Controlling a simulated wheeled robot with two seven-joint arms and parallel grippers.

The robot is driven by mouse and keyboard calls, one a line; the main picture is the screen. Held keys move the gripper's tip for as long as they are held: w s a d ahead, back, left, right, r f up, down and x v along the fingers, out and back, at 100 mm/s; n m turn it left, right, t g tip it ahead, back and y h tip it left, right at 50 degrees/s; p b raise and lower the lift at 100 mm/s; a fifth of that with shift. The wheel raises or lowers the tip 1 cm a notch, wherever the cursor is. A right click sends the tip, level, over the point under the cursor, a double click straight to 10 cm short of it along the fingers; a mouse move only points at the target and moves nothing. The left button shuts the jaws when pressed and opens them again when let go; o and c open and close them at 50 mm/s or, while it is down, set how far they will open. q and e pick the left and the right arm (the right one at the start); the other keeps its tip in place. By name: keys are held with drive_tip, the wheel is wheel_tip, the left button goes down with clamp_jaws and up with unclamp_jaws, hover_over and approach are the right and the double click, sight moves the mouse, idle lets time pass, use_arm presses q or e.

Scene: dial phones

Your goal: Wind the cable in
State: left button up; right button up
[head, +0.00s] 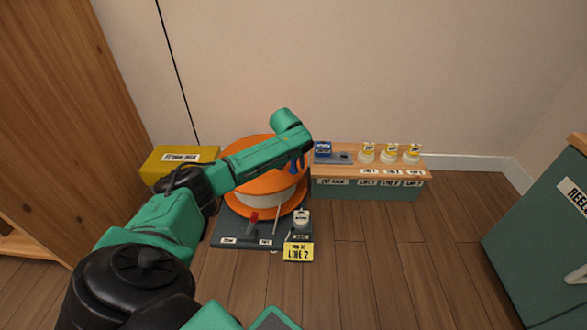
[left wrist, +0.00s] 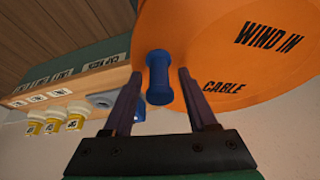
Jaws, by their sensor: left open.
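The cable reel has orange discs (head: 262,190) and a pale drum (head: 268,201) between them, and stands on a dark grey base (head: 235,232). In the left wrist view its orange face (left wrist: 225,50) reads "WIND IN" and "CABLE". A blue crank handle (left wrist: 158,77) sticks out from that face. My left gripper (left wrist: 157,82) is open, with one dark finger on each side of the handle; I cannot tell whether either touches it. My left arm covers part of the reel in the head view. My right gripper is not in view.
A green cabinet (head: 530,240) stands far right. Floor between is clear.

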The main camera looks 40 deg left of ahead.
use_arm(q)
drive_tip(key=shift+r, duration=0.1)
clamp_jaws()
idle(1.3)
